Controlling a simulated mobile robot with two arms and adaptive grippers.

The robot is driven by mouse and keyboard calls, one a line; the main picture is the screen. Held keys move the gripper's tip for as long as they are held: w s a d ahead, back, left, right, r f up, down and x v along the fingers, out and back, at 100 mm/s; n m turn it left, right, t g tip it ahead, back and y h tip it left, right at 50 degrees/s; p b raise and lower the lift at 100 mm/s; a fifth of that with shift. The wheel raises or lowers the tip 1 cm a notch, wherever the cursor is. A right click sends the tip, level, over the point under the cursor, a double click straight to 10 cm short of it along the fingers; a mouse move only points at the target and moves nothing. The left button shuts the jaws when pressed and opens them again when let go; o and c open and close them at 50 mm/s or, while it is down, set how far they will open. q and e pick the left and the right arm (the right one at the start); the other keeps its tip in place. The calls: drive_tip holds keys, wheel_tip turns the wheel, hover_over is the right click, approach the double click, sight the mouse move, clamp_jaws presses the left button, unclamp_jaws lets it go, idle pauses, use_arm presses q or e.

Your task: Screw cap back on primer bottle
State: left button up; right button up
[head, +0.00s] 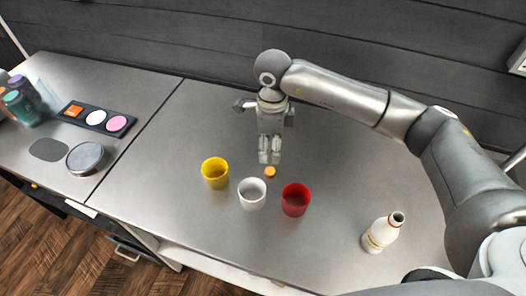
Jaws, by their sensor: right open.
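A small orange cap (270,172) lies on the counter near the middle, behind the white and red cups. My right gripper (269,158) points down just behind the cap, fingers a little apart and empty. From this angle I cannot tell how high the fingertips are above the counter. My left gripper is not in view.
Counter between red cup and bottle is clear.

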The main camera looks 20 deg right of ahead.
drive_tip(key=p, duration=0.2)
hover_over(270, 171)
wheel_tip(270, 171, down, 4)
drive_tip(key=shift+s+f, duration=0.1)
drive_tip(key=shift+f, duration=0.45)
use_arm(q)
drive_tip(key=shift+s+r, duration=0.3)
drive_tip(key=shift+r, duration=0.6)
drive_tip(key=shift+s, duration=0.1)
